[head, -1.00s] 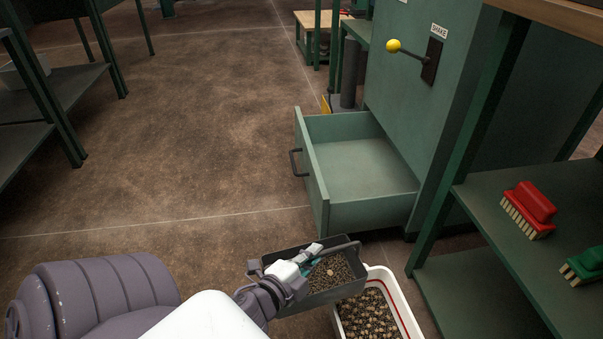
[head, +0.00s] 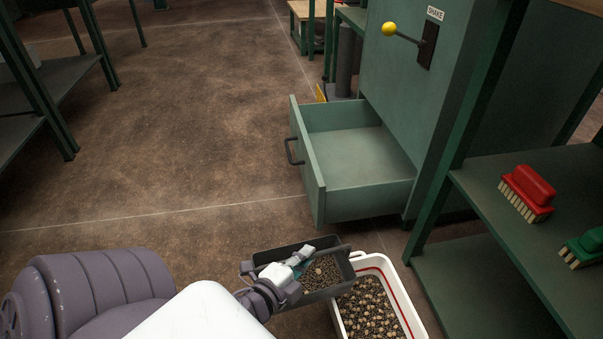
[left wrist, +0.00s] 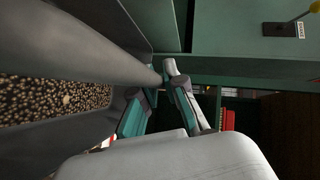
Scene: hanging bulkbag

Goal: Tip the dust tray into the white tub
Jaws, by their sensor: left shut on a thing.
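The dust tray (head: 328,291) is a dark grey box with brown grit in it. It is above and beside the left edge of the white tub, close to level in the head view. My left gripper (head: 300,259) is shut on the tray's bar handle; the bar and grit also show in the left wrist view, with the gripper (left wrist: 158,92) around the bar. The white tub (head: 412,312) has a red stripe and holds a layer of pebbly grit. The tray hides part of the tub's left side. My right gripper is out of view.
An open, empty green drawer (head: 362,206) juts from the green cabinet (head: 400,95) just behind the tray. A green shelf (head: 480,190) at right carries a red brush (head: 528,190) and a green brush (head: 585,247).

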